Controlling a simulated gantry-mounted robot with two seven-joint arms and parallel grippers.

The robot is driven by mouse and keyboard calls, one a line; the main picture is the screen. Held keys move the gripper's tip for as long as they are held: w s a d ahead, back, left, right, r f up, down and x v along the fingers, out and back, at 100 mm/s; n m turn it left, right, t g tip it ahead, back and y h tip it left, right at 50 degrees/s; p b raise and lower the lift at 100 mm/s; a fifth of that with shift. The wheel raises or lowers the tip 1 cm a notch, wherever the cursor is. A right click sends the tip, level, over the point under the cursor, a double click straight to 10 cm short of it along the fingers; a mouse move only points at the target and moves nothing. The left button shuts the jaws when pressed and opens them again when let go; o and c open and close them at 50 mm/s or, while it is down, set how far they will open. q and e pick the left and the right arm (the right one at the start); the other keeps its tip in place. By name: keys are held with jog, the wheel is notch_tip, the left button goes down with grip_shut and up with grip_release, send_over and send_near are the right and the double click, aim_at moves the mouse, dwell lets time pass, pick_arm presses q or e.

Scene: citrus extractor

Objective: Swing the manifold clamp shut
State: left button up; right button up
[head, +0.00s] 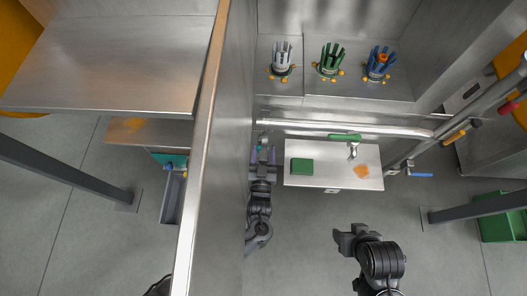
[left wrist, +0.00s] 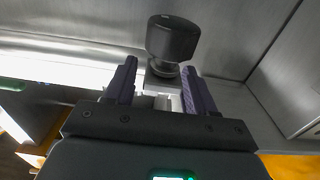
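A pale horizontal manifold pipe (head: 390,131) runs along the front of the steel machine. A dark rounded knob (left wrist: 172,38) on a short metal stem shows in the left wrist view, just beyond the fingertips; I cannot tell for sure whether it belongs to the clamp. My left gripper (head: 263,152) is at the left end of the pipe. It also shows in the left wrist view (left wrist: 160,85), with its purple fingers apart and the stem seen between them. Contact cannot be judged. My right gripper (head: 345,236) hangs over the floor at lower right, away from the pipe.
A green-handled valve (head: 345,136) sits on the pipe. Below it, a white tray table (head: 325,180) carries a green block (head: 302,166) and an orange patch. A tall steel panel (head: 222,190) stands close left of my left arm. Three fluted reamers stand on the shelf above.

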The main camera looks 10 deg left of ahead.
pick_arm(q)
jog(key=shift+s, duration=0.1)
jog(key=shift+s+d+f+p, duration=0.15)
jog(key=shift+s+p, duration=0.4)
jog(key=shift+s, duration=1.2)
jog(key=shift+s+d+r+p, duration=0.15)
jog(key=shift+s+p, duration=0.4)
jog(key=shift+s, duration=1.25)
jog(key=shift+s+d+f+p, duration=0.15)
jog(key=shift+s+p, duration=0.4)
jog(key=shift+s, duration=1.2)
